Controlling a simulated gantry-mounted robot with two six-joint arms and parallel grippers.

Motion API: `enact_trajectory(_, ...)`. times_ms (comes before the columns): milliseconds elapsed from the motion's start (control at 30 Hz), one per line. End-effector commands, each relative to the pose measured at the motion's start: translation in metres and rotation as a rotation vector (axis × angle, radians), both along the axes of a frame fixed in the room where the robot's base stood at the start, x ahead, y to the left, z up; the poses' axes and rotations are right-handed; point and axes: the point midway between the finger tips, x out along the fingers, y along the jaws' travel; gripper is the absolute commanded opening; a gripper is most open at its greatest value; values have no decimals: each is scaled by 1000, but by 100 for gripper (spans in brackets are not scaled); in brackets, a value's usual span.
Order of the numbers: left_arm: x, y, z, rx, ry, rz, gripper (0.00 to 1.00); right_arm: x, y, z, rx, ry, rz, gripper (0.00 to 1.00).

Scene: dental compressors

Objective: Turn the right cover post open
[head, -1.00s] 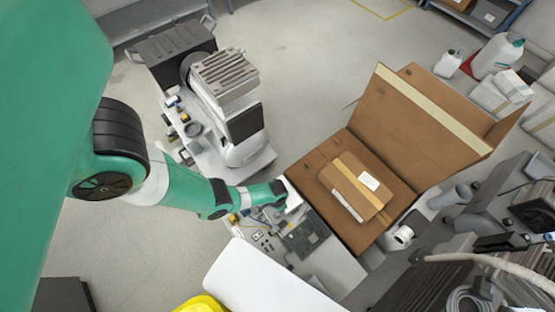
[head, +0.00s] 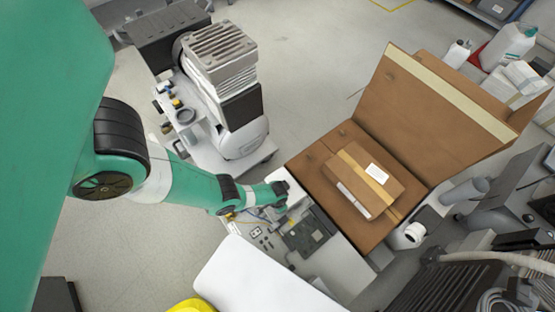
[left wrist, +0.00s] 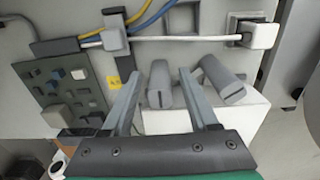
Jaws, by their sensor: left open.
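In the left wrist view, two grey slotted posts show above a white block (left wrist: 180,118). One post (left wrist: 160,84) appears between the fingers of my left gripper (left wrist: 160,76); the other post (left wrist: 222,76) is tilted and lies just right of the right finger. The gripper is open, and I see no clear contact with either post. In the head view, my left gripper (head: 283,190) is at the light grey panel beside the cardboard box, and the posts cannot be made out there. My right gripper is not in view.
A dark button panel (left wrist: 68,88) is at left. In the head view, an open cardboard box (head: 330,180) stands right of the gripper, and a grey compressor (head: 222,90) stands behind.

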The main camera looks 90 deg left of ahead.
Motion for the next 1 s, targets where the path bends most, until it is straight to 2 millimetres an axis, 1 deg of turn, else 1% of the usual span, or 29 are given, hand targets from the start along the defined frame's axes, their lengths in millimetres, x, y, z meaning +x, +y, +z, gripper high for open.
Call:
enact_trajectory(33, 0, 0, 0, 0, 0, 0, 56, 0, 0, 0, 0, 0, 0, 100)
enact_trajectory(167, 0, 0, 0, 0, 0, 0, 33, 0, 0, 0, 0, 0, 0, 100)
enact_trajectory(200, 0, 0, 0, 0, 0, 0, 26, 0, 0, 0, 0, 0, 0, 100)
enact_trajectory(267, 0, 0, 0, 0, 0, 0, 15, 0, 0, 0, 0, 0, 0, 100)
enact_trajectory(300, 0, 0, 0, 0, 0, 0, 8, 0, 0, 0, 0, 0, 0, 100)
enact_trajectory(333, 0, 0, 0, 0, 0, 0, 2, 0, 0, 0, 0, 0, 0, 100)
enact_trajectory(367, 0, 0, 0, 0, 0, 0, 0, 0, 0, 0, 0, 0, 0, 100)
enact_trajectory(733, 0, 0, 0, 0, 0, -16, 0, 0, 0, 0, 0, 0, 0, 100)
enact_trajectory(867, 0, 0, 0, 0, 0, -55, 0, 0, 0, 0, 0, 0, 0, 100)
enact_trajectory(1000, 0, 0, 0, 0, 1, -130, 0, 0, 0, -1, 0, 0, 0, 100)
